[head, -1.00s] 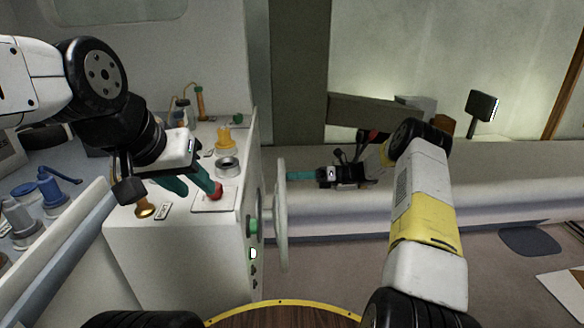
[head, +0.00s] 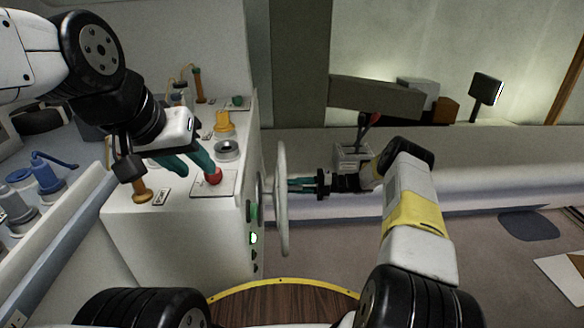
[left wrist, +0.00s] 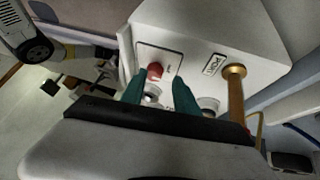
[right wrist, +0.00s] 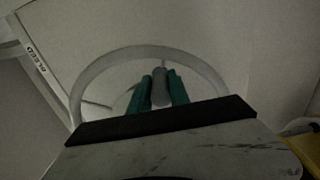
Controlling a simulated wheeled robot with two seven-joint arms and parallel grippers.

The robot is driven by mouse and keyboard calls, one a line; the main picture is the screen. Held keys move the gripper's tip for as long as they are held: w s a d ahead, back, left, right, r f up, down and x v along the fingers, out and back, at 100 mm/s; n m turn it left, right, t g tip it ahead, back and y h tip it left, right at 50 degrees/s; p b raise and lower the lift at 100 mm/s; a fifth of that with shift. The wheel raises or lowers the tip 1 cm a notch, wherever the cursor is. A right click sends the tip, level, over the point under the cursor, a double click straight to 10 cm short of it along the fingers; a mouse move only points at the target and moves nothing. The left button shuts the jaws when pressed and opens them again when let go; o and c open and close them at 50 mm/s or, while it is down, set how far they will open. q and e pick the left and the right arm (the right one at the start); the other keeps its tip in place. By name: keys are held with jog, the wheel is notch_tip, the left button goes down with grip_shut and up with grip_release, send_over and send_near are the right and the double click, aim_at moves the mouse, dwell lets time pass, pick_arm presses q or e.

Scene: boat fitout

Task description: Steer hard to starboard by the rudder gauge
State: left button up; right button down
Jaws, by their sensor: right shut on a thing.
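The pale steering wheel (head: 283,232) stands edge-on at the right side of the white console (head: 175,245). My right gripper (head: 292,184) is at the wheel. In the right wrist view its green fingers (right wrist: 159,88) are shut on a grey handle of the wheel (right wrist: 160,94), inside the curve of the rim (right wrist: 92,75). My left gripper (head: 190,176) hangs over the console top, its fingers apart and empty, close to a red button (head: 213,176); the button also shows in the left wrist view (left wrist: 155,72). I cannot make out the rudder gauge or its reading.
The console top carries a round silver-rimmed fitting (head: 228,150), a yellow fitting (head: 223,122) and a brass-coloured handle (head: 141,192). Green controls (head: 253,238) line its side. Blue winch-like parts (head: 50,170) stand at the left. The floor at the right is mostly open.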

jog(key=s+f+m, duration=0.2)
jog(key=s+f, duration=0.3)
jog(key=f, duration=0.1)
jog(key=shift+s+f+m, duration=0.15)
jog(key=shift+s+m, duration=0.05)
jog(key=shift+m, duration=0.1)
dwell(0.3)
jog(key=c, duration=1.2)
grip_release()
jog(key=d, duration=0.8)
jog(key=shift+a, duration=0.1)
